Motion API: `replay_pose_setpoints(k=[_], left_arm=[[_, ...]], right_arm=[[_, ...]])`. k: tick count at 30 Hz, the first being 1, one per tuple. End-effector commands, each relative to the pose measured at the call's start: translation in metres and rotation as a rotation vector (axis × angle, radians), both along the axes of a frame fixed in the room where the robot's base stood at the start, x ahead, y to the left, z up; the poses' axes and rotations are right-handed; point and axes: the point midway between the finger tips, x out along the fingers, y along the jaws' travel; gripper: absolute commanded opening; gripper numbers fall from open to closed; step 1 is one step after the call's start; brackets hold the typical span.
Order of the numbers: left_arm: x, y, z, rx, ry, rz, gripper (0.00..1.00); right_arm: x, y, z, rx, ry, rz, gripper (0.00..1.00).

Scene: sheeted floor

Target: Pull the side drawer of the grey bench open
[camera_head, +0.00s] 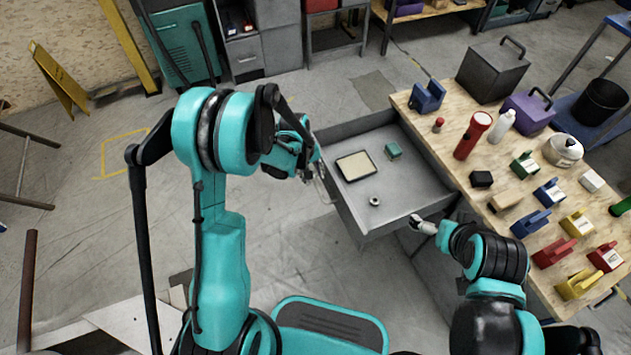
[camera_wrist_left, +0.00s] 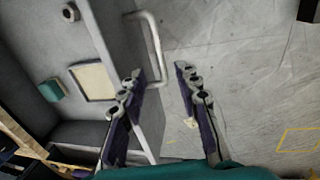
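The side drawer (camera_head: 352,206) of the grey bench is pulled out to the left of the wooden bench top (camera_head: 455,115), its inside visible. Its pale bar handle (camera_head: 322,180) is on the drawer's left face; the handle also shows in the left wrist view (camera_wrist_left: 155,42). My left gripper (camera_head: 308,160) is at that face, close to the handle. In the left wrist view my left gripper (camera_wrist_left: 157,72) has its fingers apart, with the handle by the left finger. My right gripper (camera_head: 418,224) is by the drawer's near right corner; its fingers are too small to read.
The drawer holds a framed cream panel (camera_head: 356,166), a small green block (camera_head: 393,150) and a metal ring (camera_head: 375,201). The bench top carries a red flashlight (camera_head: 473,136), a grey box (camera_head: 492,72) and several coloured blocks.

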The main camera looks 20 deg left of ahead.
Motion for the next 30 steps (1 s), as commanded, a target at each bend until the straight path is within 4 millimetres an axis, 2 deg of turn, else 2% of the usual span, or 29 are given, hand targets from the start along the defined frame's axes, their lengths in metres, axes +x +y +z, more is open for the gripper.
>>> replay_pose_setpoints(k=[3,9,30], left_arm=[[-0.003,0.004,0.024,0.0,0.0,0.0,0.33],[-0.006,0.008,0.047,0.0,0.0,-0.001,0.33],[-0.008,0.008,0.057,0.004,-0.008,-0.007,0.33]], right_arm=[[0.0,0.0,0.0,0.0,0.0,0.0,1.0],[0.0,0.0,0.0,0.0,0.0,0.0,1.0],[0.0,0.0,0.0,0.0,0.0,0.0,1.0]])
